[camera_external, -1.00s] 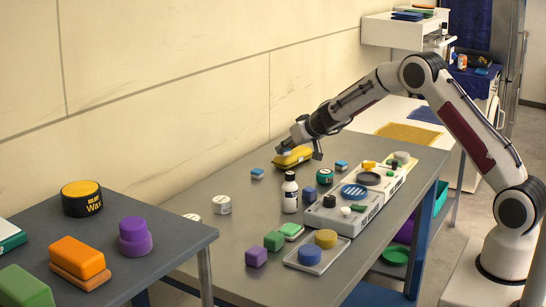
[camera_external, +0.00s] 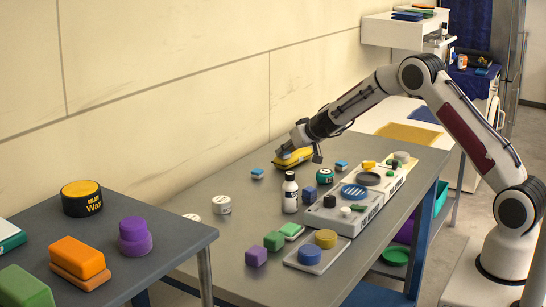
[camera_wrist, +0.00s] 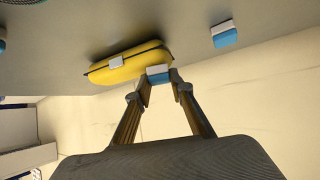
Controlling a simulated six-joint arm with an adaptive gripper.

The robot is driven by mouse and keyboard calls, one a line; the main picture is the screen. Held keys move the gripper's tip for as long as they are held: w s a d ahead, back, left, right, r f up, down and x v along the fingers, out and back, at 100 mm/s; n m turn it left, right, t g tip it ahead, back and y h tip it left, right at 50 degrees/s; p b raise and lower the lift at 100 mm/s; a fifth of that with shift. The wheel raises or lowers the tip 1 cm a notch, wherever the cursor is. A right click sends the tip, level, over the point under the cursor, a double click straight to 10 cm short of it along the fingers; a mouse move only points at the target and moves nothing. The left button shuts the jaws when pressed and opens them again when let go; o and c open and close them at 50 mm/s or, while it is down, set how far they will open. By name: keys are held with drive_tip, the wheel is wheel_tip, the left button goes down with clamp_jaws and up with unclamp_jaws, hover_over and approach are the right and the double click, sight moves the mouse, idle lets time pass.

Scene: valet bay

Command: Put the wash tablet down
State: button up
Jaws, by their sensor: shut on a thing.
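The wash tablet (camera_wrist: 157,75), a small block with a white top and blue lower part, is between my fingertips in the wrist view. My gripper (camera_wrist: 159,80) is shut on it. The tablet is close to a yellow case (camera_wrist: 125,64) with a dark seam and a white label; I cannot tell if they touch. In the external view my gripper (camera_external: 287,153) is low over the far part of the grey table (camera_external: 225,262), by the yellow case (camera_external: 300,157). The gap under the tablet is hidden there.
Similar blue-and-white blocks (camera_external: 257,173) (camera_external: 341,165) lie on the table on either side. A white-labelled bottle (camera_external: 290,195), a teal tin (camera_external: 324,176) and a grey tray with round pads (camera_external: 334,258) stand nearer. The wall (camera_external: 230,100) runs close behind. The left middle of the table is mostly clear.

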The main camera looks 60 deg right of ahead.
drive_tip(key=o, duration=0.9)
drive_tip(key=shift+r, duration=0.15)
drive_tip(key=shift+s+a+r, duration=0.1)
drive_tip(key=shift+s+r, duration=0.1)
drive_tip(key=shift+v, duration=5.7)
